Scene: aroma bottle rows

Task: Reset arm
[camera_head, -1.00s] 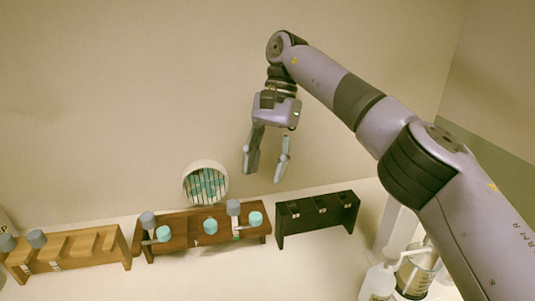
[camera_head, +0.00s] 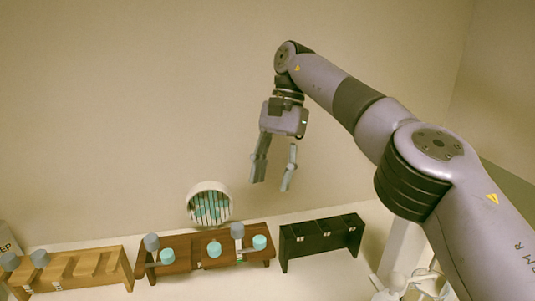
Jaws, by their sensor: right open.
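My right gripper (camera_head: 273,172) hangs from my right arm, which comes in from the right. Its two fingers are apart and point down, with nothing between them. It is in the air above the racks, touching none of them. Below it are a dark brown rack (camera_head: 200,264) with grey-capped and teal-capped bottles, and a black rack (camera_head: 320,239) that looks empty. My left gripper is out of view.
A round white container (camera_head: 209,204) with teal-topped items inside stands behind the brown rack. White bottles (camera_head: 394,286) are at the bottom right, partly cut off and partly behind my arm. The wall above the racks is bare.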

